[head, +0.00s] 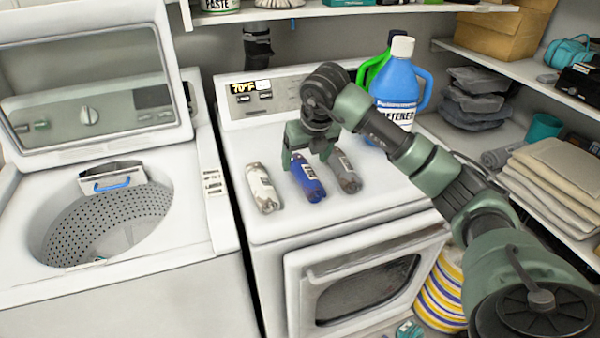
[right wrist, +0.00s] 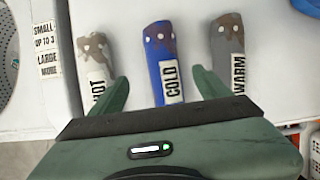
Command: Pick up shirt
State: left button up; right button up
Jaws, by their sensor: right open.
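Three rolled shirts lie side by side on the white dryer top (head: 380,190). The left one is whitish with brown stains (head: 262,187) and labelled HOT in the right wrist view (right wrist: 95,60). The middle one is blue (head: 308,181), labelled COLD (right wrist: 168,55). The right one is grey (head: 345,172), labelled WARM (right wrist: 227,45). My right gripper (head: 309,160) is open above the blue shirt. In the right wrist view its fingers (right wrist: 160,85) stand on either side of the blue shirt's near part. My left gripper is not in view.
An open top-loading washer (head: 105,215) stands at left with its lid up. A blue detergent jug (head: 397,88) and a green one (head: 370,68) stand at the dryer's back right. Shelves at right hold dark folded cloths (head: 475,98) and beige folded towels (head: 555,180).

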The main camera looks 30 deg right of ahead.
aim_at(306, 171)
jog(key=f, duration=0.1)
jog(key=f+p, duration=0.1)
jog(key=shift+s+d+f+p, duration=0.2)
jog(key=shift+s+f+p, duration=0.1)
jog(key=shift+f, duration=0.1)
jog(key=x, duration=0.2)
jog(key=shift+w+f, duration=0.15)
jog(key=shift+w, duration=0.25)
jog(key=shift+f, duration=0.15)
jog(key=c, duration=1.6)
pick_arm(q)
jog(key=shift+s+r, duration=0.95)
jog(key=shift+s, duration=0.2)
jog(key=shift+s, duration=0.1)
